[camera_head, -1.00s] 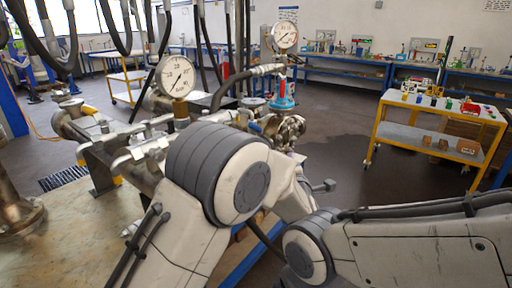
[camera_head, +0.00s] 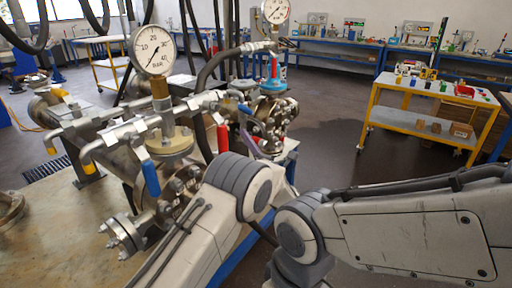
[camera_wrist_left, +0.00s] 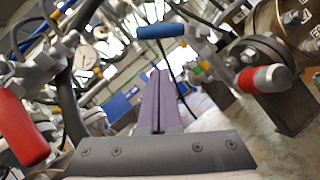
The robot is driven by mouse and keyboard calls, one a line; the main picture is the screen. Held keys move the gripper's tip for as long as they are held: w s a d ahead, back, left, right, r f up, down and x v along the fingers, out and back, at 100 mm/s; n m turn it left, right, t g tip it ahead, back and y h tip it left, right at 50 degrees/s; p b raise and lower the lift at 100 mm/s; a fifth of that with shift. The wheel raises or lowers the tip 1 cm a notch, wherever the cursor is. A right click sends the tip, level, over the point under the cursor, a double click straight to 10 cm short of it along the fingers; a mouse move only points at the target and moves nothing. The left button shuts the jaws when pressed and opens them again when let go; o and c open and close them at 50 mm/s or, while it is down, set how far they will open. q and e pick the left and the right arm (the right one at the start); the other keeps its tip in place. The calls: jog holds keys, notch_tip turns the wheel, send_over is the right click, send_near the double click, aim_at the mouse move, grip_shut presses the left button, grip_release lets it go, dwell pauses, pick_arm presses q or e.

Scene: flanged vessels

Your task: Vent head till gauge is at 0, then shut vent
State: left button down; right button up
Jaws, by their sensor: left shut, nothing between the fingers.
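The large round gauge (camera_head: 153,50) stands upright on a brass stem on the flanged vessel (camera_head: 170,146). Its needle lies on a slant toward the lower left; I cannot read an exact value. A lever valve with a blue handle (camera_head: 151,178) hangs below the gauge, and a red handle (camera_head: 222,138) stands to its right. A blue handle (camera_wrist_left: 162,31) shows ahead of the fingers in the left wrist view, with a red handle (camera_wrist_left: 20,125) at left. My left gripper (camera_wrist_left: 158,100) has its purple fingers shut and empty.
A second gauge (camera_head: 276,10) stands behind, above a red-and-blue fitting (camera_head: 275,70). Pipes with yellow-tipped levers (camera_head: 86,157) crowd the left. A yellow cart (camera_head: 425,125) stands at the right with free floor before it. Another red handle (camera_wrist_left: 265,78) shows at right in the wrist view.

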aim_at(248, 111)
pick_arm(q)
jog(key=w+r+p, duration=0.1)
jog(key=w+r, duration=0.2)
jog(key=shift+d+r, duration=0.1)
jog(key=shift+r, duration=0.2)
dwell(0.3)
jog(key=shift+r+m+h, duration=0.25)
jog(key=shift+m+h, duration=0.15)
jog(key=shift+m, duration=0.2)
